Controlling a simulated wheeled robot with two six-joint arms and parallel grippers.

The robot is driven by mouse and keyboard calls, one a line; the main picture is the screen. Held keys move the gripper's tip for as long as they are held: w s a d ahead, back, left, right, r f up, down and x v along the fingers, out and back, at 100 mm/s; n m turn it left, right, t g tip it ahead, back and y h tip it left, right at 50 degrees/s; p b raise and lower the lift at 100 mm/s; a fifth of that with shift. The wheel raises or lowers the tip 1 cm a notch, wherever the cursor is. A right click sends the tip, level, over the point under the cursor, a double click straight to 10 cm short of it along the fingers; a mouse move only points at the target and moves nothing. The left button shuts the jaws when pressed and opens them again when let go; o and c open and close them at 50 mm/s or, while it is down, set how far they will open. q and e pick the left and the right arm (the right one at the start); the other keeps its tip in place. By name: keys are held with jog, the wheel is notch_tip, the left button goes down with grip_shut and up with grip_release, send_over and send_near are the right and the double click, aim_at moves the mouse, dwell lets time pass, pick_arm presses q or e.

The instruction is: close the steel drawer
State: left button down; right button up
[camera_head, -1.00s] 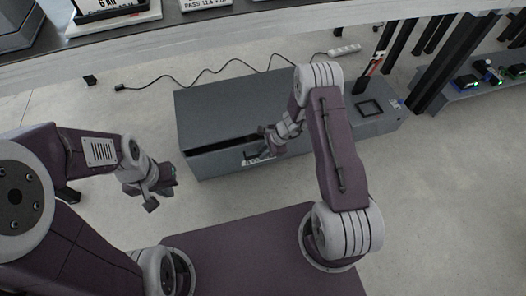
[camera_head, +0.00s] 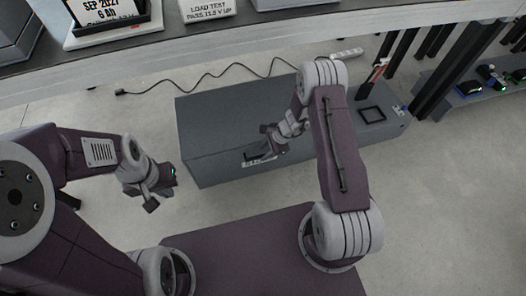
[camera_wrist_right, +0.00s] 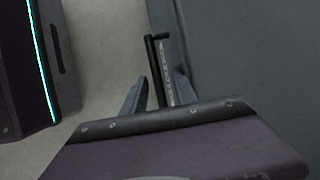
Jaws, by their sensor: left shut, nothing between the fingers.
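The steel drawer is in the front of a grey cabinet (camera_head: 225,115) on the floor. No dark gap shows along its top edge in the head view, and its front looks flush. Its dark handle (camera_wrist_right: 160,68) stands out from the front, beside a pale label, in the right wrist view. My right gripper (camera_head: 268,142) is at the drawer front; its fingers (camera_wrist_right: 158,95) are apart with the handle between or just beyond them. Contact cannot be told. My left gripper (camera_head: 162,192) is shut and empty, left of the cabinet and apart from it.
A workbench edge (camera_head: 200,50) with signs and boxes runs across the top. A black cable (camera_head: 215,75) lies on the floor behind the cabinet, leading to a power strip (camera_head: 346,54). A shelf with small devices (camera_head: 468,88) stands at the right. Floor is clear left of the cabinet.

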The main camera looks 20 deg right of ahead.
jog(key=p+v, duration=0.3)
jog(key=v, duration=0.4)
jog(key=shift+r, duration=0.2)
